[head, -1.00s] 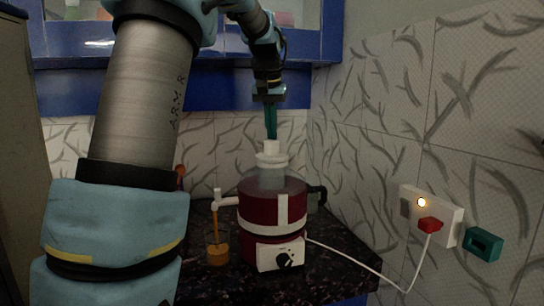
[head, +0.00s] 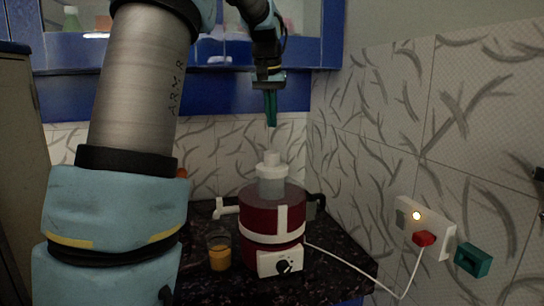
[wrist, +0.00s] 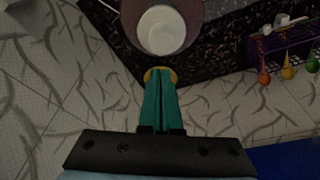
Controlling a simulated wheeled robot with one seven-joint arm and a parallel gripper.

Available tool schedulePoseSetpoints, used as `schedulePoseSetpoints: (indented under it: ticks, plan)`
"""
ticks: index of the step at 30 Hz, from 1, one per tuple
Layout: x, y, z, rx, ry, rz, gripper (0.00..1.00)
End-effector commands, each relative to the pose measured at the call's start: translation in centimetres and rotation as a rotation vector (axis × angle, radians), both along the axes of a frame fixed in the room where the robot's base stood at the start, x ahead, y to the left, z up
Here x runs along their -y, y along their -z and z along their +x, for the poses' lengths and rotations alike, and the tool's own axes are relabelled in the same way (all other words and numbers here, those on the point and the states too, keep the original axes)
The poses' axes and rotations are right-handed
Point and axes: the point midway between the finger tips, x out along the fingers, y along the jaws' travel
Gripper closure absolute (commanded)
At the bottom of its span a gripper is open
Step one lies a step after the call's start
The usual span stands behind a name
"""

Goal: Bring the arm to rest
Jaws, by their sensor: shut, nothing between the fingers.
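My gripper (head: 270,108) hangs above the juicer with its teal fingers pointing down, shut and empty. It also shows in the wrist view (wrist: 161,100). Clear space lies between the fingertips and the juicer's pale top (head: 270,160). The juicer (head: 258,222) has a dark red body, white bands and a dial, and stands on the dark speckled counter. A glass with orange liquid (head: 219,254) stands to its left, near the white spout (head: 222,210). In the wrist view a yellow ring (wrist: 160,75) shows at the fingertips; I cannot tell what it is.
A blue cabinet (head: 190,95) spans the back wall. A lit socket (head: 427,228) with a red plug and white cable is on the right tiled wall. The wrist view shows a purple rack (wrist: 277,45) and several coloured utensils (wrist: 288,70).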

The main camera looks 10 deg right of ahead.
Motion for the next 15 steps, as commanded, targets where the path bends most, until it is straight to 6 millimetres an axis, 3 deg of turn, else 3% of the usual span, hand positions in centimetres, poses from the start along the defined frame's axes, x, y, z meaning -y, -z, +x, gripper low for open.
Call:
schedulePoseSetpoints:
  ticks: [1, 6, 15]
  plan:
    - [0.0, -1.0, 0.0, 0.0, 0.0, 0.0, 1.0]
    - [0.0, -2.4, 0.0, 0.0, 0.0, 0.0, 1.0]
    - [0.0, -2.3, 0.0, 0.0, 0.0, 0.0, 1.0]
